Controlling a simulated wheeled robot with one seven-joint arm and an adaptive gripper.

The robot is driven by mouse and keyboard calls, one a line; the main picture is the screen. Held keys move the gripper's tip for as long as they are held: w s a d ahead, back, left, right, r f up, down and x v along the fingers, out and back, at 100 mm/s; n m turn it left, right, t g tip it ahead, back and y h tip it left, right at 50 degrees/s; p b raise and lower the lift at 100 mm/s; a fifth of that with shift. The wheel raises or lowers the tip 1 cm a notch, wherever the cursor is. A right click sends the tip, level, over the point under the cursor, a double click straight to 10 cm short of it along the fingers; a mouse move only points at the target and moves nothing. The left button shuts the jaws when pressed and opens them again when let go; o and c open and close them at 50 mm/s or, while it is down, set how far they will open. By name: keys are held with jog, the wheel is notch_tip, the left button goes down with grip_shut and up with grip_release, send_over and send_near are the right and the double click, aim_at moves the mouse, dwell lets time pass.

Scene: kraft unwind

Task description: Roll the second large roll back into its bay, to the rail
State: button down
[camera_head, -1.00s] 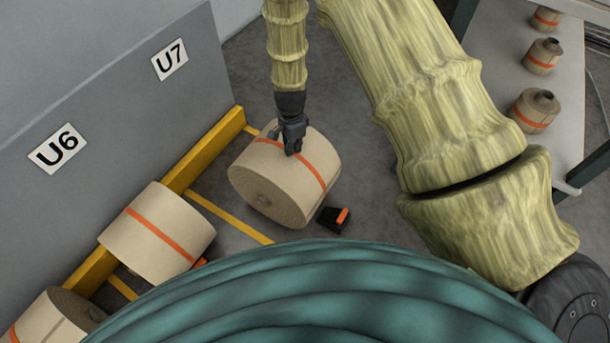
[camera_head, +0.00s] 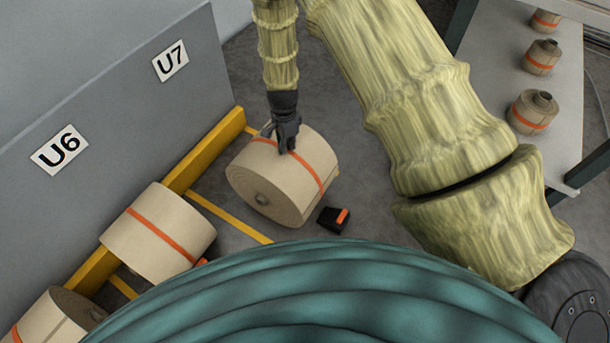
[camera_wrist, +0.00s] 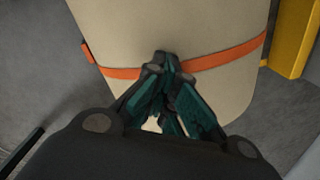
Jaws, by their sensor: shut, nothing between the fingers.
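The large kraft roll (camera_head: 265,187) with an orange band lies on its side on the floor in front of the U7 sign, apart from the yellow rail (camera_head: 203,152). My gripper (camera_head: 284,150) is shut and empty, with its fingertips at the roll's top near the orange band. In the wrist view the roll (camera_wrist: 165,30) fills the middle, and my shut fingertips (camera_wrist: 160,65) overlap its orange band. I cannot tell for sure whether they touch it. A corner of the yellow rail (camera_wrist: 295,40) shows at the right.
Another large roll (camera_head: 150,230) lies against the rail below the U6 sign (camera_head: 60,150), and a third (camera_head: 50,315) is at lower left. A black and orange wedge (camera_head: 334,218) sits on the floor right of the roll. Small rolls (camera_head: 532,112) stand on a table (camera_head: 555,150) at right.

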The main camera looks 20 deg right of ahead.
aim_at(275, 144)
jog(key=shift+a+f, duration=0.1)
jog(key=shift+a, duration=0.05)
jog(key=shift+w+a+p, duration=0.4)
jog(key=shift+w+a, duration=0.15)
jog(key=shift+w, duration=0.2)
jog(key=shift+w+a, duration=0.1)
jog(key=shift+w, duration=0.05)
jog(key=shift+w+a+r+p, duration=0.2)
jog(key=shift+w+a+p, duration=0.1)
jog(key=shift+w+a, duration=0.45)
jog(key=shift+w, duration=0.15)
jog(key=shift+w+a+f, duration=0.1)
jog(key=shift+w+a, duration=0.55)
jog(key=shift+w, duration=0.2)
jog(key=shift+w+a+f, duration=0.1)
jog(key=shift+w+a, duration=0.55)
jog(key=shift+w, duration=0.2)
jog(key=shift+w+a, duration=0.7)
jog(key=shift+w, duration=0.25)
